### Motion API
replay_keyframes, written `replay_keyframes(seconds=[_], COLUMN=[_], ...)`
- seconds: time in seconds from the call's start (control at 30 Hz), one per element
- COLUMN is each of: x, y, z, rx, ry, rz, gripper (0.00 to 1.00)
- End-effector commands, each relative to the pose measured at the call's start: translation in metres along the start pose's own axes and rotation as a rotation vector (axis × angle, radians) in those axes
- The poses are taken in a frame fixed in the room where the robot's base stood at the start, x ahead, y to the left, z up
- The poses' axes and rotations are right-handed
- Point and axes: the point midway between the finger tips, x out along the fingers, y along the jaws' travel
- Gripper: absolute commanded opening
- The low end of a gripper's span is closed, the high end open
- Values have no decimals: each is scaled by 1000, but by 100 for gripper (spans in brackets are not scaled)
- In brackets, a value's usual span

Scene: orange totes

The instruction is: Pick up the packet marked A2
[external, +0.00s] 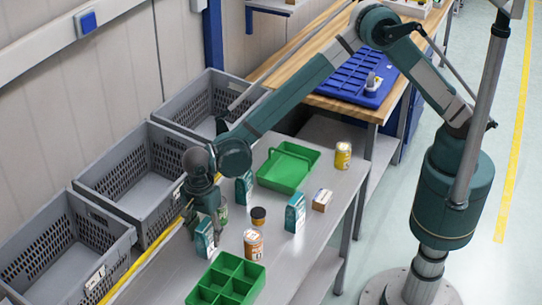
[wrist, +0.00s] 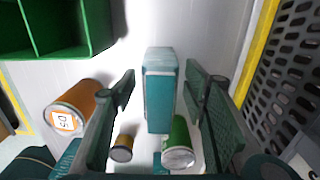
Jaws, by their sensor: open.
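Three teal packets stand on the grey bench in the external view: one at the front left (external: 205,241), one farther back (external: 244,188) and one to the right (external: 295,214). I cannot read an A2 mark on any of them. My gripper (external: 207,217) is above the front-left packet. In the wrist view my gripper (wrist: 163,90) is open, with one finger on each side of a teal packet (wrist: 159,95). That packet looks upright and is seen from above; its marked face does not show. I cannot tell whether the fingers touch it.
An orange jar (wrist: 72,108) and a green can (wrist: 178,149) stand close beside the fingers, with a dark-lidded jar (wrist: 122,149) nearby. A green divided tray (external: 227,282) is in front. Grey crates (external: 147,168) line the left. A green bin (external: 288,168) stands behind.

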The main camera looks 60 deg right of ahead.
Motion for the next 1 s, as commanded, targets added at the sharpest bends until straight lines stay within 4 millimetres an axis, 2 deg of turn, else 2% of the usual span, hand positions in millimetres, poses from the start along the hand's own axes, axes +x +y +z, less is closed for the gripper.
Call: replay_keyframes(seconds=[0.1,0.3,0.87,1.0], x=[14,28,29,29], y=[0,0,0,0], z=[0,0,0,0], rx=[0,0,0,0], ry=[0,0,0,0], rz=[0,0,0,0], gripper=[44,44,44,27])
